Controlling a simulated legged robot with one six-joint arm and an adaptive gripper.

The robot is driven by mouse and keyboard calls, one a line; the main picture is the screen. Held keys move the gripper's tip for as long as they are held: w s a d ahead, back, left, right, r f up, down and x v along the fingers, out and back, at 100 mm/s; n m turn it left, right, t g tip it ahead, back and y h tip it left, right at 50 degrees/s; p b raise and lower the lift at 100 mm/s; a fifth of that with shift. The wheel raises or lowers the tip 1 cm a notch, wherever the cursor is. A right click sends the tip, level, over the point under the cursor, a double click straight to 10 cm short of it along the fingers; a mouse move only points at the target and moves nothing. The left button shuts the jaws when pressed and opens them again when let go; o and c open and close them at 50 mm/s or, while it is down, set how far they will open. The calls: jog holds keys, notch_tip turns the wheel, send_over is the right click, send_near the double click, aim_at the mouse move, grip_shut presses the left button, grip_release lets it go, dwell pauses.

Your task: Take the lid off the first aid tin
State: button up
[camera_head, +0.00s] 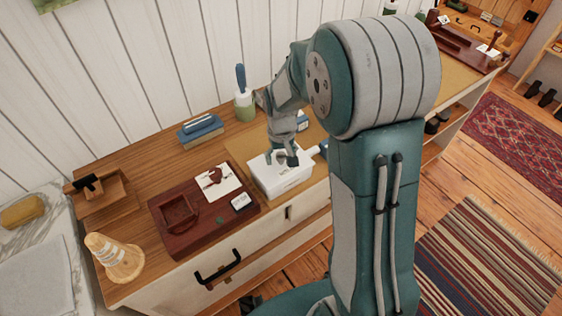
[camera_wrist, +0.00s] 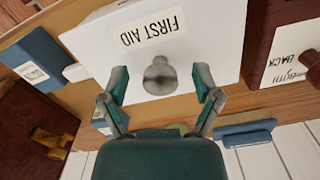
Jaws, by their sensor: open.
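The first aid tin (camera_head: 281,178) is a white box on the wooden dresser top in the head view. In the wrist view its white lid (camera_wrist: 215,50) carries a "FIRST AID" label (camera_wrist: 148,29) and a round grey knob (camera_wrist: 159,76). The lid sits on the tin. My gripper (camera_head: 283,160) is over the tin, pointing down. In the wrist view my gripper (camera_wrist: 160,83) is open, with one finger on each side of the knob. Whether the fingers touch it cannot be told.
A dark red wooden tray (camera_head: 190,232) with cards stands left of the tin. A blue block (camera_head: 200,130) and a green-and-white pot with a blue handle (camera_head: 243,100) stand behind. A blue box (camera_wrist: 38,57) is close beside the tin.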

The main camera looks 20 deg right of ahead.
jog(key=shift+a+f, duration=0.1)
jog(key=shift+c, duration=0.3)
grip_shut()
